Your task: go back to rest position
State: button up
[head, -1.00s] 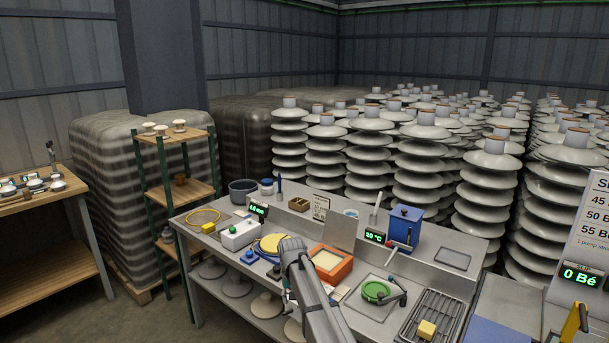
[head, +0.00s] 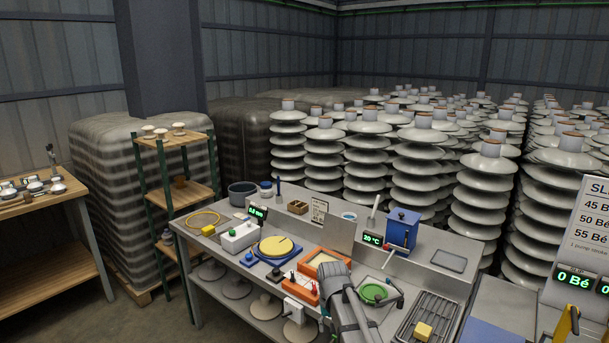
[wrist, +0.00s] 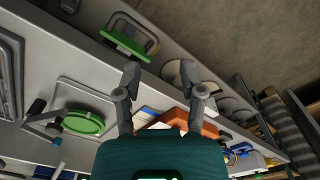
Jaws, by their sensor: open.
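My gripper (wrist: 160,78) is open and empty in the wrist view, its two grey fingers apart above the front part of the steel workbench. In the head view my arm reaches in from the bottom, over the bench's front edge, and its wrist hides part of the orange tray (head: 322,262). The fingertips are hard to make out there. The steel workbench (head: 215,262) carries a yellow disc on a blue base (head: 274,247) left of my wrist, and a green round pad (head: 373,293) to the right.
A blue container (head: 403,229) stands on the raised back ledge. A wire rack with a yellow block (head: 424,331) lies at the right. Insulator stacks (head: 420,165) fill the back. A wooden shelf (head: 178,193) stands left, with open floor before it. The wrist view shows a green-faced device (wrist: 125,43).

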jog(key=s+d+r+p, duration=0.2)
jog(key=s+d, duration=0.7)
jog(key=s, duration=0.5)
jog(key=shift+s+d+r+m, duration=0.35)
jog(key=shift+s+m, duration=0.05)
